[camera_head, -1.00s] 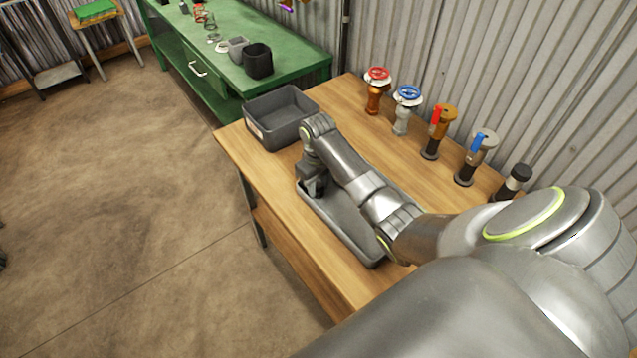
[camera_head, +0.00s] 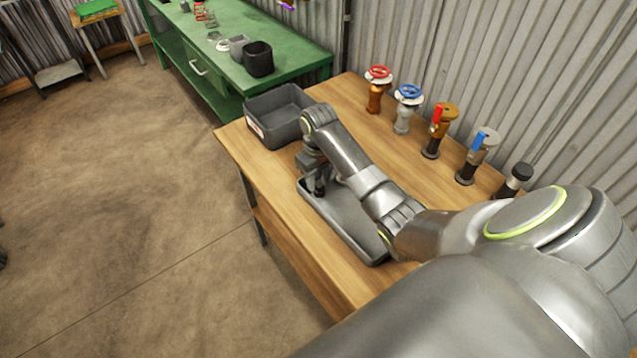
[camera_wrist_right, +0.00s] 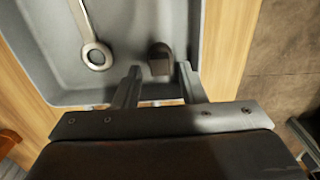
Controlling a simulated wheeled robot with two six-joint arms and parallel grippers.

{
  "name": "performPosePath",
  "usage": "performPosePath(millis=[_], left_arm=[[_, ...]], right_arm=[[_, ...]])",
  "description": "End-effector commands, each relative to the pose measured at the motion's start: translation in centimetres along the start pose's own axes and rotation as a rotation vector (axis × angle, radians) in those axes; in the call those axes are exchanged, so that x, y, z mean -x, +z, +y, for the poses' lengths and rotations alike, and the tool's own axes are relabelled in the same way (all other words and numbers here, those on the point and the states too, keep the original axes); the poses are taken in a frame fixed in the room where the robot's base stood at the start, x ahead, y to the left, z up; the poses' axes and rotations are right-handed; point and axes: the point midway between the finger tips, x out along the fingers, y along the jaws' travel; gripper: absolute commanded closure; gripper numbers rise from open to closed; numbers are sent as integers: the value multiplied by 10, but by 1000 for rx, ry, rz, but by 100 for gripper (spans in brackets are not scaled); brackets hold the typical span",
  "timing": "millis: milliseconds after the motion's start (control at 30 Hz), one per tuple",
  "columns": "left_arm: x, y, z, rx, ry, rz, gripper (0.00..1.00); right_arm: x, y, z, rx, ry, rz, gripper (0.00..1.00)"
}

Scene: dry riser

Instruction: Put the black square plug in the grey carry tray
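The dark, nearly black plug (camera_wrist_right: 160,52) is in the shallow grey tray (camera_wrist_right: 64,60), near one end wall, in the right wrist view. My right gripper (camera_wrist_right: 159,70) is open, its two fingers apart on either side of the plug's near end, with gaps visible on both sides. In the head view the right gripper (camera_head: 321,184) points down over the far end of the grey tray (camera_head: 345,232); the plug is hard to make out there. My left gripper is not in view.
A metal ring-ended tool (camera_wrist_right: 94,50) lies in the tray. A deeper grey bin (camera_head: 268,133) stands behind the tray on the wooden table (camera_head: 240,160). Several valves, including a red-wheeled one (camera_head: 377,88), line the wall side. A green bench (camera_head: 285,45) is beyond.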

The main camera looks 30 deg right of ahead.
Motion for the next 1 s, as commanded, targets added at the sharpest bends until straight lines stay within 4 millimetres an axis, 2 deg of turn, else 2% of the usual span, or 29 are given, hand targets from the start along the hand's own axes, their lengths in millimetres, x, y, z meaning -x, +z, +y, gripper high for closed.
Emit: performPosePath(millis=[167,333,600,1000], left_arm=[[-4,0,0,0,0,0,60],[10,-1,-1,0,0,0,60],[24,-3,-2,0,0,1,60],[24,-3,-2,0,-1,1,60]], right_arm=[[44,-2,1,2,2,7,63],[82,0,0,1,-1,0,63],[95,0,0,0,-1,-1,63],[94,0,0,0,-2,-1,63]])
